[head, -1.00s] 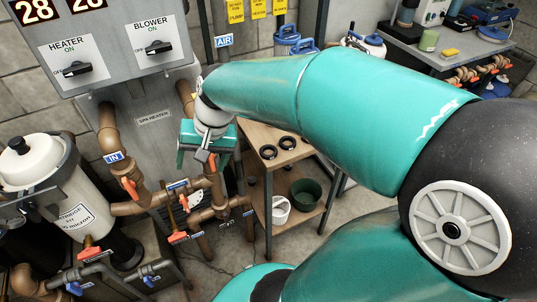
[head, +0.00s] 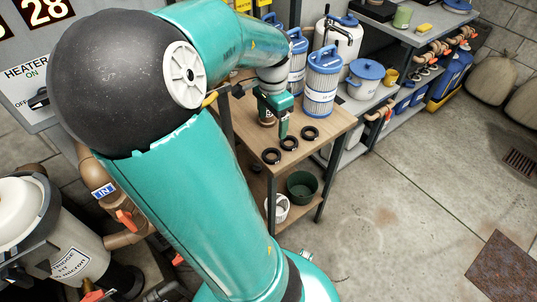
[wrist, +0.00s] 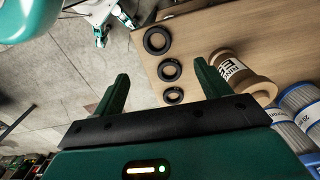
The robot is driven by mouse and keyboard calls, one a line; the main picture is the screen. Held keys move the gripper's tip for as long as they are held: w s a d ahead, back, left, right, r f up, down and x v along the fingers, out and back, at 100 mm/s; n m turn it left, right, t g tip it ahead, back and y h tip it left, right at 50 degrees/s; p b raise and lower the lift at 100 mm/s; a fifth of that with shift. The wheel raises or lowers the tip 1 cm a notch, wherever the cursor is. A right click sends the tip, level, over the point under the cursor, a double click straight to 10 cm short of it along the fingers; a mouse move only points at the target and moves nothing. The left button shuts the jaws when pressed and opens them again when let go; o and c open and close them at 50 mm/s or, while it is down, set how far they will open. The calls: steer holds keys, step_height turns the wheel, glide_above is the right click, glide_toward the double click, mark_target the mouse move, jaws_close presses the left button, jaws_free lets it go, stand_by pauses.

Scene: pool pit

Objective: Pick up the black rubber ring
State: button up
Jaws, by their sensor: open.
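Three black rubber rings lie flat in a row on the wooden table (head: 325,121): a left one (head: 271,156), a middle one (head: 289,143) and a right one (head: 310,133). In the wrist view the row runs upward, with a top ring (wrist: 157,40), a middle ring (wrist: 169,70) and a bottom ring (wrist: 173,96), all seen between or beyond my fingers. My gripper (head: 283,130) is open and empty above the table, close behind the rings. Its two spread fingers also show in the wrist view (wrist: 161,72). No ring appears gripped.
A brown labelled jar (wrist: 240,76) stands beside the right finger. Blue-and-white filter cartridges (head: 323,82) stand at the table's back right. A green bucket (head: 301,186) and a white bucket (head: 279,208) sit on the lower shelf. The floor to the right is open.

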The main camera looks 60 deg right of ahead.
glide_above(272, 157)
step_height(272, 157, down, 6)
steer(key=shift+d+f, duration=0.1)
steer(key=shift+f, duration=0.1)
steer(key=shift+a+f, duration=0.2)
steer(key=shift+f, duration=2.7)
steer(key=c, duration=1.1)
steer(key=shift+o, duration=0.2)
steer(key=shift+r, duration=0.1)
